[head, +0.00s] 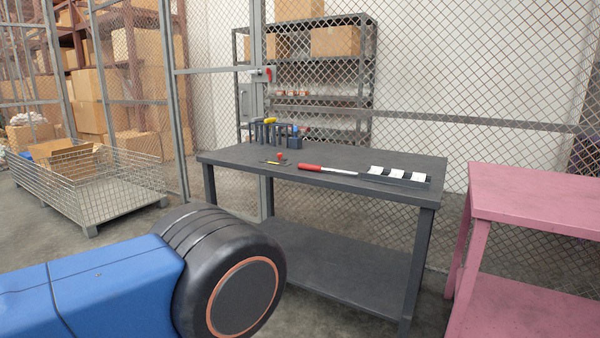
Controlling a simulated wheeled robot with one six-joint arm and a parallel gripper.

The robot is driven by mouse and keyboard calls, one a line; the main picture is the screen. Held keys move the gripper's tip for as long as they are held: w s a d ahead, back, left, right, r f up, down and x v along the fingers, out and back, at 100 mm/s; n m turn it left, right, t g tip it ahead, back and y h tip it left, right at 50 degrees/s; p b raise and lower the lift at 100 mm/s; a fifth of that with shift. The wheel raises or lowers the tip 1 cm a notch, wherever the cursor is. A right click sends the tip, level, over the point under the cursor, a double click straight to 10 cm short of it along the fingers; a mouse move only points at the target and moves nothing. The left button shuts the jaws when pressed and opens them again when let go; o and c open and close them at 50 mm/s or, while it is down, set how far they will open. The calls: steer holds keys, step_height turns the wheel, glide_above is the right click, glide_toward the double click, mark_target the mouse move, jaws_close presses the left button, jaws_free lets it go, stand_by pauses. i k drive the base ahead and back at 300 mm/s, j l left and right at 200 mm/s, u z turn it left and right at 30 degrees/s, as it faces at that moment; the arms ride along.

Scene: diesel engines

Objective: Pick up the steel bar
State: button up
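A long bar with a red grip and a silver shaft (340,171) lies on the dark grey workbench (325,155), near its front edge. It is the only long metal bar that I can make out, and its right end meets or lies beside a dark strip with white pieces (396,174); I cannot tell which. My gripper is not in view. A blue arm link and a black joint of mine fill the lower left, well apart from the bar.
A pink table (535,200) stands to the right. A wire cage bin (100,190) is at left. A mesh fence (480,90) runs behind.

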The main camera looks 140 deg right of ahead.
mark_target(313, 168)
steer(key=z, duration=4.95)
